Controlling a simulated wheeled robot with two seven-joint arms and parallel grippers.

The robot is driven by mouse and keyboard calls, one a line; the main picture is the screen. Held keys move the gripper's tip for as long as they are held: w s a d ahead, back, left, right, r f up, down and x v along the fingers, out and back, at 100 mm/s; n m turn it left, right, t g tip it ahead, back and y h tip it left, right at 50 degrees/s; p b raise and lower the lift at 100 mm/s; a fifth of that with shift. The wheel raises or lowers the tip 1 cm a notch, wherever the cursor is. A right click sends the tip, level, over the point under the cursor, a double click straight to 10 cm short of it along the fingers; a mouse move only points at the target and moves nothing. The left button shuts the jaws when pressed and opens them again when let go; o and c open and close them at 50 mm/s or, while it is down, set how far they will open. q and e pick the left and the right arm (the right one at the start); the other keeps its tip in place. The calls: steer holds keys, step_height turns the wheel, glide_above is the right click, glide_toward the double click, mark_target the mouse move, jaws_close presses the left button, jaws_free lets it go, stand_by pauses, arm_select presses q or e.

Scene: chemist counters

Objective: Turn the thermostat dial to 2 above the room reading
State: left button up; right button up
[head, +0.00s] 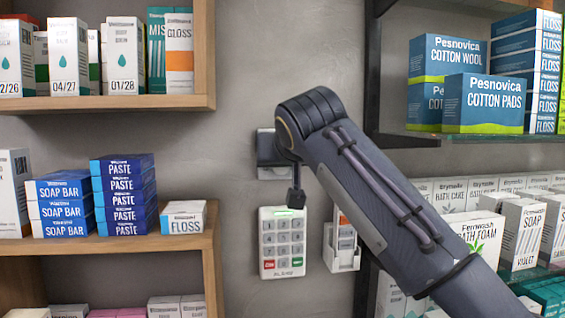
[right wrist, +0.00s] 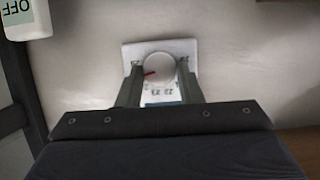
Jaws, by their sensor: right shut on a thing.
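The thermostat is a white plate with a round white dial (right wrist: 159,68) in the right wrist view. A red pointer mark on the dial points left and slightly down in that view. Small printed numbers show below the dial, too small to read surely. My right gripper (right wrist: 160,65) has one finger on each side of the dial and is shut on it. A bluish patch low on the plate is mostly hidden, and no room reading is legible. In the head view my right arm covers most of the thermostat; a pale edge (head: 270,174) shows. My left gripper is not in view.
A white keypad (head: 282,243) hangs on the wall just below my right arm's end, with a small white holder (head: 343,245) beside it. Wooden shelves (head: 150,103) with boxes stand left. Shelves with cartons (head: 484,103) stand right, behind my arm.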

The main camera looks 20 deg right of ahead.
steer(key=o, duration=1)
steer(key=shift+f, duration=0.1)
steer(key=b+v, duration=0.1)
steer(key=v, duration=0.7)
steer(key=shift+w+d, duration=0.1)
